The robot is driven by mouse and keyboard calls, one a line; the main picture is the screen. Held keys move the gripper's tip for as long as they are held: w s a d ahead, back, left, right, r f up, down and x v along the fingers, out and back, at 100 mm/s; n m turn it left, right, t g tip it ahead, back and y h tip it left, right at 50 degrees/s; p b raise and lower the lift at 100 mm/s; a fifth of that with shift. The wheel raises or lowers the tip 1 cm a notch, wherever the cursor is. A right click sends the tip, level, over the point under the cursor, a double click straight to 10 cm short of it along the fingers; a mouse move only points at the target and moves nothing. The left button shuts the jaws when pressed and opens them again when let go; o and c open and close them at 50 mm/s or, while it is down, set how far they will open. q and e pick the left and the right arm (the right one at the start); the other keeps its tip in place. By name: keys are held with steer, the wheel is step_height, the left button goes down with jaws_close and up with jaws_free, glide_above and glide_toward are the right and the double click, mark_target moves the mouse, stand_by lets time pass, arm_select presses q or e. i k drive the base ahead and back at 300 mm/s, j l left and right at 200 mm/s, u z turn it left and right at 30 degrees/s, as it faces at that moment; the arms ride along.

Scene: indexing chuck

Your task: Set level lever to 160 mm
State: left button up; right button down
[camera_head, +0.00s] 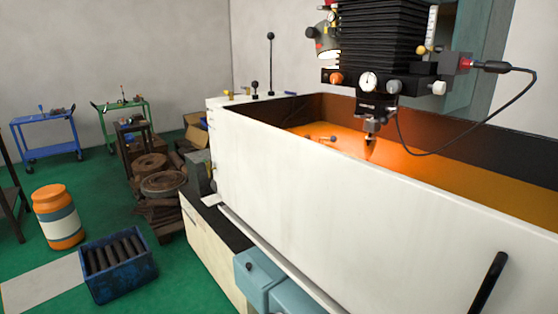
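A tall thin rod with a black ball knob (270,36) stands upright at the far left corner of the white tank (330,185). A shorter black-knobbed lever (255,85) stands just left of it, and small yellow fittings (230,96) sit on the same rim. I cannot tell which of these is the level lever, and no millimetre scale for it is readable. The tank holds orange liquid (350,140) under the machine head (385,45). Neither of my grippers is in view.
The tank's tall front wall stands close on the right, with a black handle (488,283) at bottom right. A blue crate of dark bars (118,265) and an orange-and-white drum (59,217) stand on the green floor at left. Rusty parts (165,184) are stacked beside the machine.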

mark_target(270, 36)
steer(key=j+z, duration=0.15)
steer(key=j, duration=0.3)
steer(key=i+j+z, duration=0.1)
steer(key=j, duration=0.4)
steer(key=i+j+z, duration=0.25)
steer(key=j, duration=0.35)
steer(key=j+z, duration=0.25)
steer(key=j, duration=0.35)
steer(key=i+j+z, duration=0.1)
steer(key=j+z, duration=0.15)
steer(key=j, duration=0.4)
steer(key=i+j+z, duration=0.2)
steer(key=j+z, duration=0.15)
steer(key=j, duration=0.55)
steer(key=i+j+z, duration=0.1)
steer(key=j+z, duration=0.25)
steer(key=j, duration=0.6)
steer(key=j+z, duration=0.3)
steer(key=j, duration=0.65)
